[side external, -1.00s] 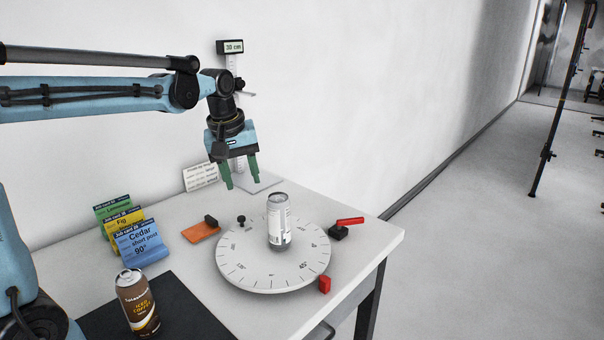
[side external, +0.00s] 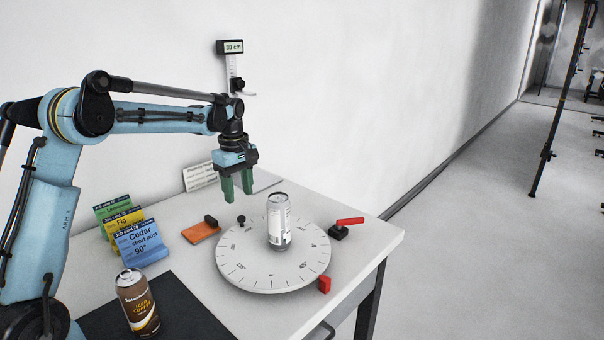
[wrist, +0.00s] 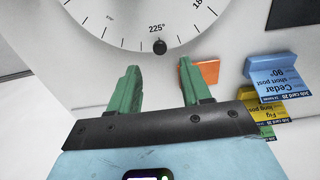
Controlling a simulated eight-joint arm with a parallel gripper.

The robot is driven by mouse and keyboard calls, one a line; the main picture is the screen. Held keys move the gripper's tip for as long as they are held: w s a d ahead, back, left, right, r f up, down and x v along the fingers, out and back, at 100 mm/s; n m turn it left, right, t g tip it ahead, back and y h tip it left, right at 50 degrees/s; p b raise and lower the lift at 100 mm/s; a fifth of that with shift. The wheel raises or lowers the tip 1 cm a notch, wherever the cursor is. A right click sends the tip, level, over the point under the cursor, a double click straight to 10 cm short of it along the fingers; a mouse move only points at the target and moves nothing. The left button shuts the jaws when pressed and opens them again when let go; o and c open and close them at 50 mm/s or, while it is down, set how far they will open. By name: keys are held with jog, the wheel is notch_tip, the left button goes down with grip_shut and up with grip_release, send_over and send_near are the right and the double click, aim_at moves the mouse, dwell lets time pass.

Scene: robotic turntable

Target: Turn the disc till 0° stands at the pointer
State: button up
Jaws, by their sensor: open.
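The pale round disc (side external: 250,280) with degree marks lies on the table. A grey can (side external: 279,222) stands upright on it. A short dark knob (side external: 241,220) stands at the disc's back-left edge; in the wrist view the knob (wrist: 159,47) is beside the 225° mark. A small red wedge (side external: 325,285), probably the pointer, is at the disc's front-right edge; the number at it is too small to read surely. My gripper (side external: 238,197) is open and empty, fingers down, above the knob. In the wrist view the knob appears just beyond the gap between my green fingers (wrist: 160,72).
A black block with a red lever (side external: 340,231) sits right of the disc. An orange piece with a dark grip (side external: 203,231) and coloured job cards (side external: 140,245) are left. A brown can (side external: 137,300) stands on a dark mat (side external: 190,310). A height gauge (side external: 232,65) stands behind.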

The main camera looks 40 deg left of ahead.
aim_at(241, 217)
notch_tip(241, 217, down, 7)
jog(key=shift+r, duration=0.1)
jog(key=shift+c, duration=0.3)
grip_shut()
